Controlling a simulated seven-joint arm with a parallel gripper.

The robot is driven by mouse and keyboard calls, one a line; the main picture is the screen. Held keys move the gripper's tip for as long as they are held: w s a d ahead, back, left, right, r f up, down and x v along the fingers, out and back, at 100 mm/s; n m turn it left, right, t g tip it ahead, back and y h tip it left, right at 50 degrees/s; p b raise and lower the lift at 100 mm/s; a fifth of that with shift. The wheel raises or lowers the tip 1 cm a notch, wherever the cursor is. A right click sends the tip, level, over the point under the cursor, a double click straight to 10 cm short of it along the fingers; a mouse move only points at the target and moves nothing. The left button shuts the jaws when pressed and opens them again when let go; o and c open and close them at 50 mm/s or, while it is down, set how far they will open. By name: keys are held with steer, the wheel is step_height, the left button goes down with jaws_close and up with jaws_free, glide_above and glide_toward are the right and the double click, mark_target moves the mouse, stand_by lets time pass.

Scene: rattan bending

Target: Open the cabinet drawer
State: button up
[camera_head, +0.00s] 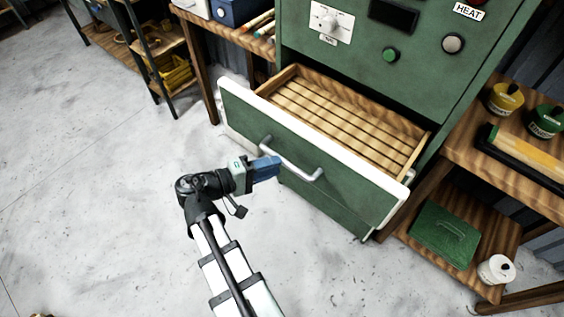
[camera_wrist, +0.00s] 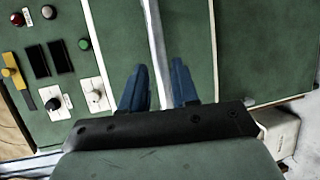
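The green cabinet drawer (camera_head: 300,160) with a white rim stands pulled out, showing its empty slatted wooden inside (camera_head: 340,120). Its silver bar handle (camera_head: 305,174) is on the drawer front. Whether a finger touches the bar I cannot tell.
The green cabinet (camera_head: 405,60) has a dial, buttons and a dark display above the drawer. A wooden shelf (camera_head: 470,160) with paint pots and a green box (camera_head: 445,236) stands close on the right. Open concrete floor (camera_head: 100,170) lies on the left and in front.

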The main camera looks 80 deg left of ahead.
steer(key=v, duration=0.9)
stand_by(0.4)
